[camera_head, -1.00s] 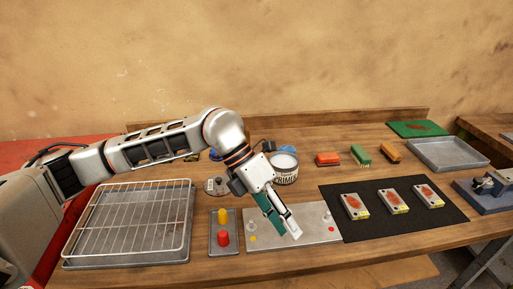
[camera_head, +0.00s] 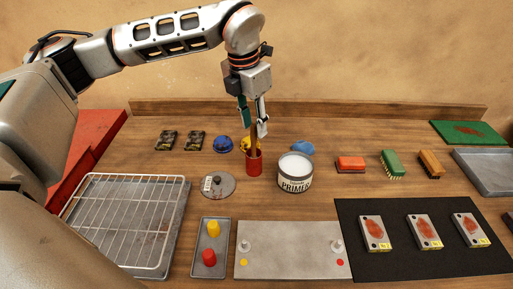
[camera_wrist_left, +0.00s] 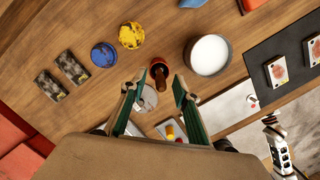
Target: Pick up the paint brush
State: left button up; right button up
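The paint brush (camera_head: 253,141) stands upright in a red cup (camera_head: 254,164) on the bench, its brown handle up and its lower end hidden in the cup. My left gripper (camera_head: 253,128) points down above the cup, fingers apart, with the handle's upper part showing between or just behind them. In the left wrist view the brush (camera_wrist_left: 160,84) shows beyond the gap between the open fingers (camera_wrist_left: 155,92), with no finger clearly touching it. A white and black part at that view's lower right may be my right gripper (camera_wrist_left: 283,150); its fingers cannot be made out.
A primer can (camera_head: 295,177) stands close right of the cup. A round metal lid (camera_head: 218,188) lies to its left front, and blue (camera_head: 223,144) and yellow items lie behind. A wire rack (camera_head: 120,215) and a metal plate (camera_head: 290,262) lie nearer the front.

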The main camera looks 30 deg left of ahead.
aim_at(256, 142)
pick_arm(q)
jog(key=shift+f, duration=0.95)
notch_tip(256, 142, down, 4)
jog(key=shift+d+f+p, duration=0.15)
jog(key=shift+p, duration=0.25)
jog(key=shift+w+f, duration=0.15)
jog(key=shift+f, duration=0.1)
jog(key=c, duration=0.8)
grip_shut()
